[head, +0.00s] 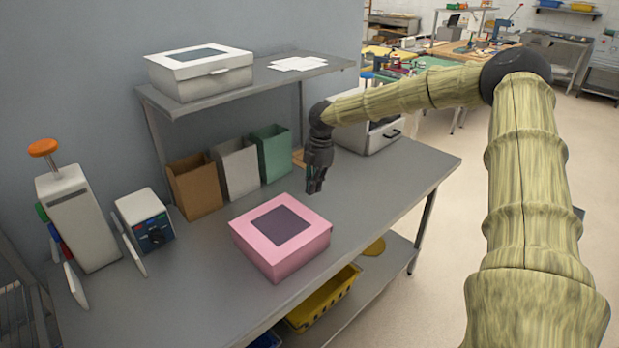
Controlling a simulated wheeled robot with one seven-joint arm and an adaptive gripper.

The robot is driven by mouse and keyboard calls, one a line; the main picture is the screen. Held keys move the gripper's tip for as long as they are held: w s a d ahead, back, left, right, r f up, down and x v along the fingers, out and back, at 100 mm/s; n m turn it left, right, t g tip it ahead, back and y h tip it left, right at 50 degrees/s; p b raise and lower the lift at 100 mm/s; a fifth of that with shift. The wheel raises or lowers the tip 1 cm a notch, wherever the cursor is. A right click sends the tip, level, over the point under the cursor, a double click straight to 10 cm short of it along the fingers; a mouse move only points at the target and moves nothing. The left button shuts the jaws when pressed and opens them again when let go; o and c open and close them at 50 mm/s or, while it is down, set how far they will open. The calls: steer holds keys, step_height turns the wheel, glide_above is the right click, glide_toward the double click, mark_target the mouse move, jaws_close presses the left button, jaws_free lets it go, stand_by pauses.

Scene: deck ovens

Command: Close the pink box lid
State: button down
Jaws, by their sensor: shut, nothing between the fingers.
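The pink box (279,263) sits on the grey table near its front edge. Its lid (311,222), pink with a dark window, lies flat over the top of the box and looks down. My gripper (315,188) is shut and empty. It points down above the table, behind and to the right of the box, and looks apart from it. The back of the box is hidden from this view.
A white box (203,77) and papers (297,64) lie on the upper shelf. Brown (196,188), grey (237,169) and green (271,153) bins stand behind the pink box. Machines stand at the left. The table's right part (400,175) is mostly clear.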

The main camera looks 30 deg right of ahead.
steer(key=f, duration=0.2)
steer(key=f+b, duration=0.1)
steer(key=f, duration=0.2)
steer(key=d+f+b, duration=0.1)
steer(key=f, duration=0.1)
steer(key=shift+w+f, duration=0.15)
steer(key=shift+f, duration=0.05)
steer(key=shift+a+r, duration=0.1)
steer(key=shift+a, duration=0.1)
steer(key=shift+a+f, duration=0.35)
steer(key=shift+a, duration=0.3)
steer(key=w+d+r+b, duration=0.1)
steer(key=d+r, duration=0.5)
steer(key=d, duration=0.4)
steer(key=shift+r, duration=0.25)
